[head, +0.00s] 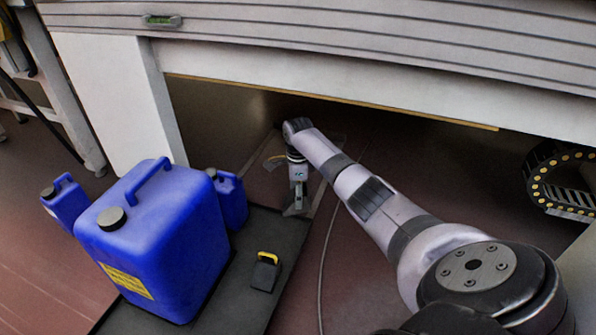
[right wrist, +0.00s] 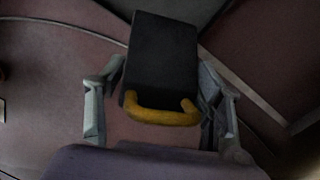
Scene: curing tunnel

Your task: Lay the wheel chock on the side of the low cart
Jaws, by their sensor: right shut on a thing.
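The wheel chock (right wrist: 162,55) is a black block with a yellow handle. In the right wrist view it lies between the fingers of my right gripper (right wrist: 160,100), which is shut on it. In the head view my right gripper (head: 297,208) points down beside the far right edge of a low dark platform (head: 222,300), apparently the low cart. The held chock is hard to make out there. A second black block with a yellow handle (head: 264,274) sits on the platform's right part. My left gripper is out of view.
A large blue canister (head: 165,245) stands on the platform, with smaller blue canisters (head: 66,203) (head: 231,200) beside it. The tunnel housing (head: 350,85) overhangs my arm. A cable (head: 322,255) runs along the floor; a cable chain (head: 550,185) is at right.

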